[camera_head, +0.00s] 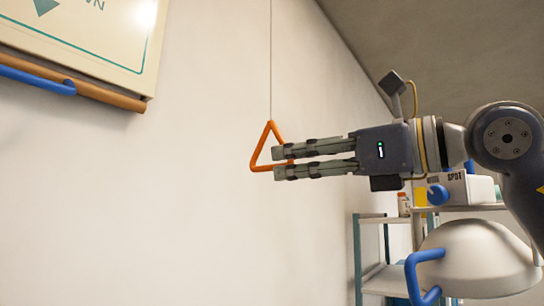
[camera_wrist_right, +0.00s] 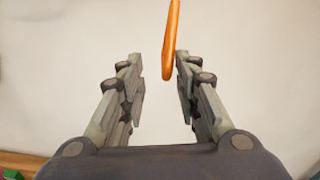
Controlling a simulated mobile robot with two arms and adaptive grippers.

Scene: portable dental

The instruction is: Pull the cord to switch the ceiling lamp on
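The cord (camera_head: 270,60) hangs straight down in front of the pale wall and ends in an orange triangular handle (camera_head: 259,147). My right gripper (camera_head: 279,163) comes in from the right, with its fingertips at the handle's lower right corner, overlapping it in the head view. In the right wrist view the handle (camera_wrist_right: 172,45) shows as an orange bar, its lower end between the spread fingers (camera_wrist_right: 160,68), nearer the right finger. Clear gaps show on both sides, so the gripper is open. My left gripper is out of view. No ceiling lamp can be made out for certain.
A cream board (camera_head: 85,35) with a brown lower edge (camera_head: 110,95) and a blue bar (camera_head: 35,80) is at upper left. A white dome (camera_head: 475,258) with a blue handle (camera_head: 415,275) and a shelf rack (camera_head: 375,275) are at lower right. Open space lies left of the handle.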

